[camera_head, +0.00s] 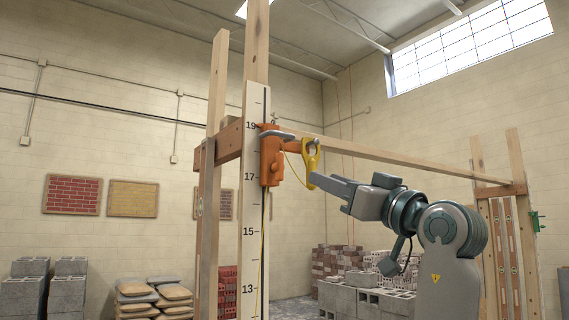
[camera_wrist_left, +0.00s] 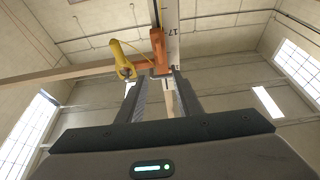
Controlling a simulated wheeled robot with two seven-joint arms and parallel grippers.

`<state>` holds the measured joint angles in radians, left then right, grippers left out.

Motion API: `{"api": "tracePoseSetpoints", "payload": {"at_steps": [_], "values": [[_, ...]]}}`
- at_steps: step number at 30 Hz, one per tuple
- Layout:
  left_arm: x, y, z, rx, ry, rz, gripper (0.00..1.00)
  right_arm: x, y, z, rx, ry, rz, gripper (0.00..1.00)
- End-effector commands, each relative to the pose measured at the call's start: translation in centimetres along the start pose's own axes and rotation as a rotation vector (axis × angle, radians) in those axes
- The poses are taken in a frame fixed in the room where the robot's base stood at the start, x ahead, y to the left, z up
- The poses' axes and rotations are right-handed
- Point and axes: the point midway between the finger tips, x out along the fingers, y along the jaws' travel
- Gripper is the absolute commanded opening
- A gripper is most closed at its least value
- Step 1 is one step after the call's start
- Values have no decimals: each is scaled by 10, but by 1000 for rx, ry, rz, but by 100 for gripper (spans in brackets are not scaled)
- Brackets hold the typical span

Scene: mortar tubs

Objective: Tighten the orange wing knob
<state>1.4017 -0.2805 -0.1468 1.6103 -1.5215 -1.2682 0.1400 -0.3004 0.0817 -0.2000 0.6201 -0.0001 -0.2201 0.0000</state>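An orange fitting (camera_head: 270,158) sits on the white numbered post (camera_head: 250,215) between the 19 and 17 marks. I cannot pick out the orange wing knob apart from this orange body. A yellow hook-like piece (camera_head: 311,162) hangs to its right with a thin yellow line. My right gripper is not in view.
A wooden rail (camera_head: 400,160) runs from the post to a far right frame. Wooden uprights (camera_head: 212,190) stand left of the post. Grey blocks (camera_head: 365,297) and a brick stack (camera_head: 335,262) stand low behind my arm. Bagged sacks (camera_head: 135,290) lie lower left.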

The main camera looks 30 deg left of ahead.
Motion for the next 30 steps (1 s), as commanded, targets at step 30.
{"api": "tracePoseSetpoints", "payload": {"at_steps": [30], "values": [[127, 0, -4, 3, 0, 0, 32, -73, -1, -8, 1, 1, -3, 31]]}}
